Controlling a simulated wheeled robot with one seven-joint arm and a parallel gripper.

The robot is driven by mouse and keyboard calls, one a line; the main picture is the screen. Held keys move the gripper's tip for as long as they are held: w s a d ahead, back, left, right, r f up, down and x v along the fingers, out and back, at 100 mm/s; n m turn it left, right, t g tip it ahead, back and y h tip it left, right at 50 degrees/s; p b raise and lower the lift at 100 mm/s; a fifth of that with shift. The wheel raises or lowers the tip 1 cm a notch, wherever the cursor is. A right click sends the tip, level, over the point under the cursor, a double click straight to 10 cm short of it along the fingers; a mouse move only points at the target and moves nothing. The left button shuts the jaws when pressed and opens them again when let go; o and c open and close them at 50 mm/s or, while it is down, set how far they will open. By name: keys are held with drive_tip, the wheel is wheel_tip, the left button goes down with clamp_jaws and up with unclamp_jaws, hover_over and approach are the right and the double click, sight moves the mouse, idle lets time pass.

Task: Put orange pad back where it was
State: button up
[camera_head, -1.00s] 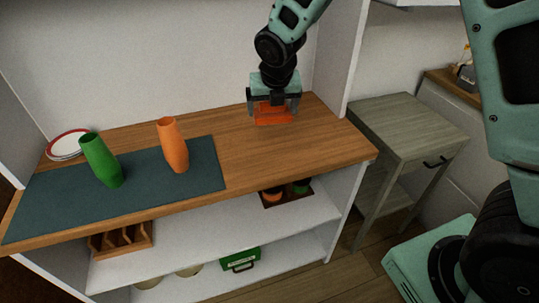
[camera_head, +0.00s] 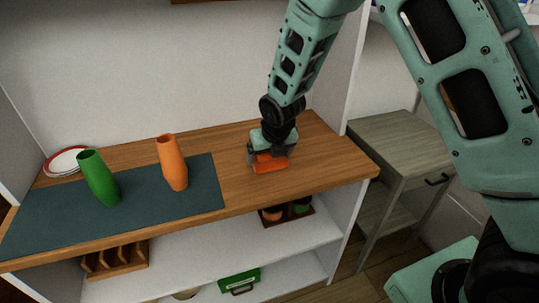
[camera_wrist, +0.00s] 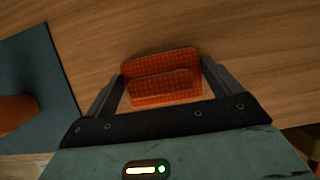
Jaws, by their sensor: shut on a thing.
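My gripper (camera_head: 270,158) is shut on the orange pad (camera_head: 270,164), over the wooden counter to the right of the dark mat. In the wrist view the orange pad (camera_wrist: 160,78) sits between the two fingers, with a ribbed or dotted surface. It looks like a thick block with a smaller face toward the camera. I cannot tell whether it touches the counter top (camera_head: 310,155) or hangs just above it.
A dark teal mat (camera_head: 55,220) carries an orange vase (camera_head: 172,162) and a green vase (camera_head: 98,178). Plates (camera_head: 64,161) lie at the back left. A grey side table (camera_head: 390,138) stands right of the counter. The shelf below holds a small tray (camera_head: 287,215) with round items.

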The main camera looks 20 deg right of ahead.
drive_tip(key=shift+f, duration=0.15)
drive_tip(key=shift+f, duration=0.1)
drive_tip(key=o, duration=0.8)
drive_tip(key=shift+s+r, duration=0.1)
drive_tip(key=shift+r, duration=0.45)
drive_tip(key=v, duration=1)
drive_tip(key=s+a+r+m+g, duration=0.2)
drive_tip(key=s+a+m, duration=0.1)
drive_tip(key=s+m, duration=1.1)
drive_tip(key=s+a+r+m+g, duration=0.2)
drive_tip(key=s+a+m, duration=0.1)
drive_tip(key=s+m, duration=1.1)
drive_tip(key=shift+s+g+y, duration=0.3)
drive_tip(key=shift+s, duration=0.45)
